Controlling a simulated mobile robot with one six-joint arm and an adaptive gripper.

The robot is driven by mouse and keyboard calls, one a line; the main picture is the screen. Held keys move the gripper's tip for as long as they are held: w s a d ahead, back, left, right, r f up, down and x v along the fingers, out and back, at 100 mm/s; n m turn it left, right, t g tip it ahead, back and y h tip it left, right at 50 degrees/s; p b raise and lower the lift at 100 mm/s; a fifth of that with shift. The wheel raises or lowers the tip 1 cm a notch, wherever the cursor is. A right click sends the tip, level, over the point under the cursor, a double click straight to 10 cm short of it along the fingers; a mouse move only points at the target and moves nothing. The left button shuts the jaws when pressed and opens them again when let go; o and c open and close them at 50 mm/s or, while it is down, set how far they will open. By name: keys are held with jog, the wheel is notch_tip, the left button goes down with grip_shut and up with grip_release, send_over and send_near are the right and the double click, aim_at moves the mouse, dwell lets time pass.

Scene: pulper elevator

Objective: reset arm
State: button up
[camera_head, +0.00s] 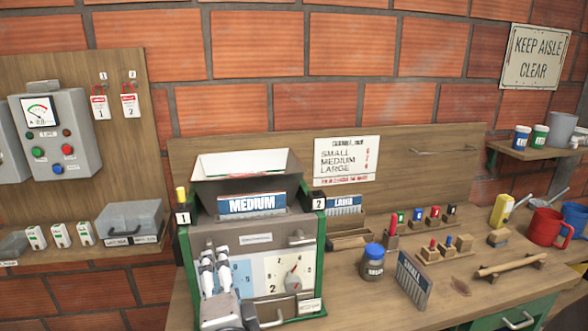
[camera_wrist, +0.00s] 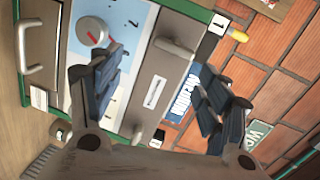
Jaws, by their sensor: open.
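My gripper (camera_head: 214,262) shows in the head view in front of the left half of the grey and green machine (camera_head: 220,241), with its fingers pointing up. In the wrist view my gripper (camera_wrist: 155,95) has its two dark fingers spread wide, with nothing between them. The machine's dial panel (camera_wrist: 110,25) and a grey handle (camera_wrist: 174,48) lie behind the fingers there. The dial with a red pointer (camera_head: 293,280) is to the right of my gripper in the head view. Whether my gripper touches the machine cannot be told.
A hopper (camera_head: 245,178) with a MEDIUM sign (camera_head: 252,204) tops the machine. A jar with a blue lid (camera_head: 373,262), a striped card (camera_head: 412,279), a wooden peg stand (camera_head: 444,250) and a red mug (camera_head: 547,228) stand on the bench to the right. A control box (camera_head: 55,135) hangs at left.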

jog(key=s+d+f+n+g+h, duration=0.2)
jog(key=s+d+n+g, duration=0.3)
jog(key=s+d, duration=0.5)
jog(key=s+d+f+n+g+h, duration=0.2)
jog(key=s+d+n+g, duration=0.3)
jog(key=d, duration=1.3)
jog(key=s+n, duration=0.3)
jog(key=s, duration=0.3)
jog(key=shift+f+g+h, duration=0.2)
jog(key=shift+g+h, duration=0.2)
jog(key=shift+c, duration=0.5)
